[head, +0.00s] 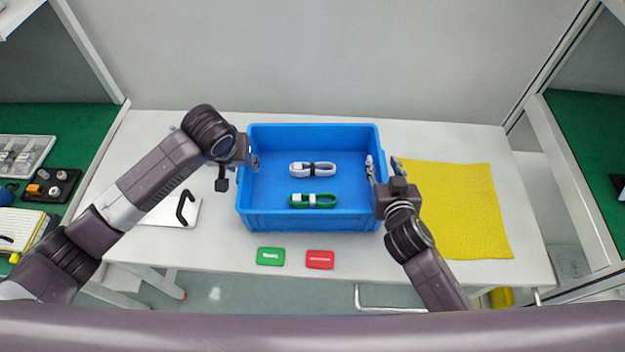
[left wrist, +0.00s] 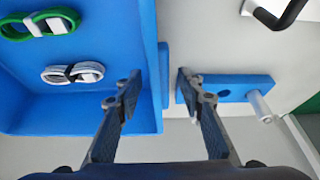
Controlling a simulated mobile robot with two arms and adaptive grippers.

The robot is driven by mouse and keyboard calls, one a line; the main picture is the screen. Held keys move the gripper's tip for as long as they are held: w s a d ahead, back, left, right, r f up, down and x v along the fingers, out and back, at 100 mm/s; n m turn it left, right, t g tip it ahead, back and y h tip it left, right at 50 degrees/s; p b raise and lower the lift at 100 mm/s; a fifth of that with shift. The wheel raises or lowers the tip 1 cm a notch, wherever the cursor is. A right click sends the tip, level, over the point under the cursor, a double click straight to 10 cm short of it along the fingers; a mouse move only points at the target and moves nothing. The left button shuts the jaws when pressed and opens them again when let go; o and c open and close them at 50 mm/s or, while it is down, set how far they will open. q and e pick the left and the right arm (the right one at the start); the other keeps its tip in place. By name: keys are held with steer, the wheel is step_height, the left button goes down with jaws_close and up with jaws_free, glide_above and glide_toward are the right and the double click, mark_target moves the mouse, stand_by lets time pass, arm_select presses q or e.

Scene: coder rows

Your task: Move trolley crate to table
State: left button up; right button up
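The blue crate (head: 310,220) stands on the white table (head: 215,255). It holds a white cable bundle (head: 312,169) and a green one (head: 313,201), which also show in the left wrist view (left wrist: 73,73) (left wrist: 40,24). My left gripper (head: 250,163) is at the crate's left wall. In the left wrist view its fingers (left wrist: 157,88) are open, one on the inner side of the wall and one outside, with gaps visible. My right gripper (head: 383,166) is open at the right wall, one finger on each side; contact there cannot be told. No trolley is recognisable.
A yellow cloth (head: 460,210) lies right of the crate. Green (head: 271,256) and red (head: 320,260) tags lie in front. A white plate with a black handle (head: 180,212) lies left. A blue bar with a peg (left wrist: 230,91) lies beside my left gripper. Green surfaces flank the table.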

arm_select(q)
jaws_close()
arm_select(e)
jaws_close()
